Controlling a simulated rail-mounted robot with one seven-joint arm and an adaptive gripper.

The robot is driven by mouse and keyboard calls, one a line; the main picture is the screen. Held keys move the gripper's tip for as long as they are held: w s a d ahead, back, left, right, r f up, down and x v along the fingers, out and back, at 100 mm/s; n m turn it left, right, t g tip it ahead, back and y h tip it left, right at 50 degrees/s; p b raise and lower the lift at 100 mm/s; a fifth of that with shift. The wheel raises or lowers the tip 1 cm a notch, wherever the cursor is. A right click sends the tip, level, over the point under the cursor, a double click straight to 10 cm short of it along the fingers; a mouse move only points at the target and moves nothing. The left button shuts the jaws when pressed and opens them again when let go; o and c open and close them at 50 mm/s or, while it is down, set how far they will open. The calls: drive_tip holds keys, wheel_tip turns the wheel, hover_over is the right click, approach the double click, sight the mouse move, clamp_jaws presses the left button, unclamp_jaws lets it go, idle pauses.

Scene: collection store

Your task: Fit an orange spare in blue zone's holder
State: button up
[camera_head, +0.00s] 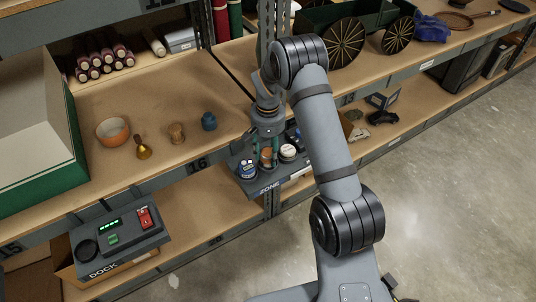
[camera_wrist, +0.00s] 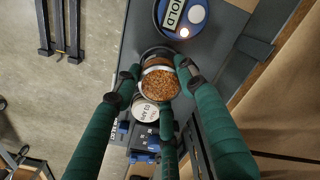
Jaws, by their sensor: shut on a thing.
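My gripper (camera_head: 266,146) points down over the dark unit marked ZONE (camera_head: 248,187) at the shelf's front edge. In the wrist view, its green fingers (camera_wrist: 160,82) are shut around a round jar with a grainy orange top (camera_wrist: 160,86). The jar shows as an orange-brown spot between the fingers in the head view (camera_head: 266,158). A dark ring (camera_wrist: 156,54) shows just behind it. Whether the jar is seated or held just above the unit cannot be told. A white-topped round piece (camera_head: 288,151) is on the other side.
A bowl (camera_head: 112,131), a brass bell (camera_head: 143,152), a wooden piece (camera_head: 177,132) and a blue jar (camera_head: 209,121) stand on the shelf left. A DOCK box (camera_head: 120,245) with a red switch is lower left. A shelf post (camera_head: 270,35) rises behind my gripper.

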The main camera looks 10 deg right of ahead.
sight(268, 152)
drive_tip(key=shift+f, duration=0.55)
drive_tip(key=shift+f, duration=0.1)
drive_tip(key=shift+f+b, duration=0.3)
drive_tip(key=shift+b, duration=0.05)
drive_tip(key=o, duration=1.1)
drive_tip(key=shift+o, duration=0.4)
drive_tip(key=shift+r, duration=0.1)
wheel_tip(268, 152, up, 13)
drive_tip(key=p, duration=0.1)
drive_tip(key=shift+f+p, duration=0.2)
drive_tip(key=shift+p, duration=0.2)
drive_tip(key=shift+f, duration=0.1)
